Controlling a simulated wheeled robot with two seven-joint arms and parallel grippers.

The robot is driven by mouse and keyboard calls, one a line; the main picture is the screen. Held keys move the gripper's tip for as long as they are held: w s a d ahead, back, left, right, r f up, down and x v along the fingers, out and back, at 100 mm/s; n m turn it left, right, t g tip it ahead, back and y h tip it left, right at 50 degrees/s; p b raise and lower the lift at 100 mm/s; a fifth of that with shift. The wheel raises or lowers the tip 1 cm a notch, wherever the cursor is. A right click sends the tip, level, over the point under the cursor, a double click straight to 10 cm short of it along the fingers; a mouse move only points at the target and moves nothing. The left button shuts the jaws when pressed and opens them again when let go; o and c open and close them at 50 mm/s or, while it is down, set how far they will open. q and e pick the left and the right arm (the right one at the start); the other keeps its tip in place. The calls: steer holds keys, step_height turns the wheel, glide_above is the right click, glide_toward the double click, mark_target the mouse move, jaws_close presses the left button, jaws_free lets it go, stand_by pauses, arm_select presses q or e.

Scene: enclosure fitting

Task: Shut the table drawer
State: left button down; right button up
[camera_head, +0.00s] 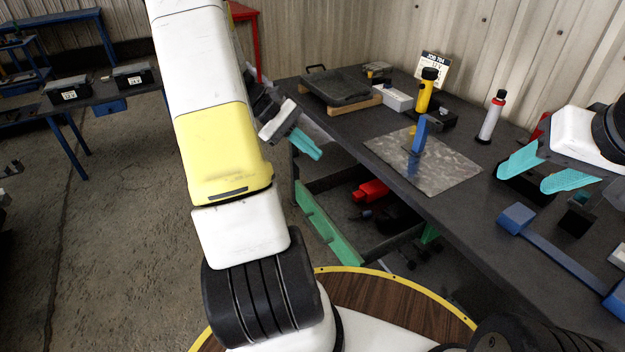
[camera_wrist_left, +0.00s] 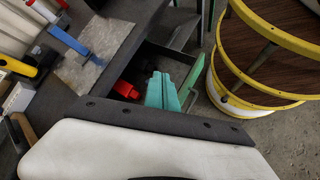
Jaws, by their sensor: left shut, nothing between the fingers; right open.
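The table drawer (camera_head: 325,224) is open and stands out from under the dark table (camera_head: 352,130). Its green front panel also shows in the left wrist view (camera_wrist_left: 193,78). Inside lie a red object (camera_head: 370,191) and dark items. My left gripper (camera_head: 312,152) is shut and empty, with teal fingers near the far end of the drawer. In the left wrist view its fingers (camera_wrist_left: 163,90) appear beside the green front, on the drawer's inner side; I cannot tell whether they touch it. My right gripper (camera_head: 543,172) is open above the right part of the table.
On the table are a metal plate with a blue upright part (camera_head: 417,137), a yellow bottle (camera_head: 426,92), a white-and-red bottle (camera_head: 491,118), a black case (camera_head: 336,87) and a blue bar (camera_head: 560,255). Open concrete floor (camera_head: 110,230) lies to the left.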

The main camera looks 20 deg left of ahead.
arm_select(q)
steer(key=a+f+n+t+h, duration=0.45)
steer(key=a+f+n, duration=0.25)
steer(key=a+f, duration=0.5)
steer(key=n+t+y, duration=0.3)
steer(key=n+t, duration=0.5)
steer(key=n, duration=0.1)
glide_toward(301, 197)
steer(key=x, duration=0.7)
steer(key=shift+a, duration=0.1)
steer(key=shift+w, duration=0.1)
steer(key=x, duration=2.5)
steer(key=shift+w+r, duration=0.1)
steer(key=shift+w, duration=0.1)
steer(key=shift+r, duration=0.1)
